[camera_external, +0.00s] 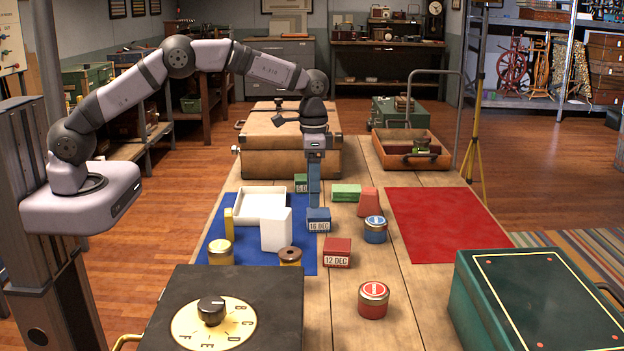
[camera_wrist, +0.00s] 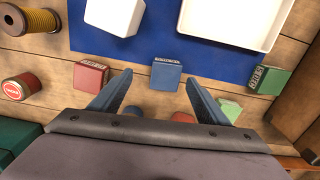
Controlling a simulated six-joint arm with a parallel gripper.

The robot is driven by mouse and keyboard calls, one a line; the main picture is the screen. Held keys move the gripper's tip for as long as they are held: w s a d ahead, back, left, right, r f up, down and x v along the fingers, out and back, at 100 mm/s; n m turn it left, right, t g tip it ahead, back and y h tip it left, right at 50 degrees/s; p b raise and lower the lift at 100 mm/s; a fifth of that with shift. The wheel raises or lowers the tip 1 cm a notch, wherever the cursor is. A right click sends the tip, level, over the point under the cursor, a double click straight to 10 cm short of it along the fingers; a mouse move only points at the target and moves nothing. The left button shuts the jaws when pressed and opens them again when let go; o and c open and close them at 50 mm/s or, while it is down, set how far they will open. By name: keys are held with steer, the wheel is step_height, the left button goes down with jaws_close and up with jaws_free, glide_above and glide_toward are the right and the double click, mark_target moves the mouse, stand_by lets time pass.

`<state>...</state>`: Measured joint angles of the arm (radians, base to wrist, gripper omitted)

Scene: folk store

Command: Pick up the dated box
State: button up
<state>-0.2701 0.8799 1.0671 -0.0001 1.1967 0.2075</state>
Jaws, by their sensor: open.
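Three small dated boxes are in view. The blue box (camera_external: 318,221) reads 16 DEC and sits at the blue mat's right edge. The red box (camera_external: 337,252) reads 12 DEC and sits nearer the camera. A green box (camera_external: 301,183), its label partly legible, sits farther back. My gripper (camera_external: 314,203) points down just above the blue box, open and empty. In the wrist view my gripper (camera_wrist: 158,77) has the blue box (camera_wrist: 166,76) between its fingertips in the picture; contact cannot be told. The red box (camera_wrist: 90,77) is left and the green box (camera_wrist: 263,80) right.
A white block (camera_external: 276,230) and white tray (camera_external: 286,192) stand on the blue mat (camera_external: 216,240). A blue jar (camera_external: 375,230), red tapered block (camera_external: 369,203) and green block (camera_external: 346,192) stand close right. A red-lidded jar (camera_external: 373,300) is nearer. The red mat (camera_external: 445,225) is clear.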

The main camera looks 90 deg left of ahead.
mark_target(318, 212)
steer(key=shift+w+a+f, duration=0.5)
steer(key=shift+w+a, duration=0.05)
steer(key=shift+a, duration=0.2)
steer(key=shift+f+p, duration=1.5)
steer(key=shift+f, duration=2.15)
steer(key=shift+c, duration=0.2)
steer(key=shift+w, duration=0.1)
steer(key=c, duration=1.1)
steer(key=shift+r, duration=0.1)
steer(key=shift+c, duration=0.2)
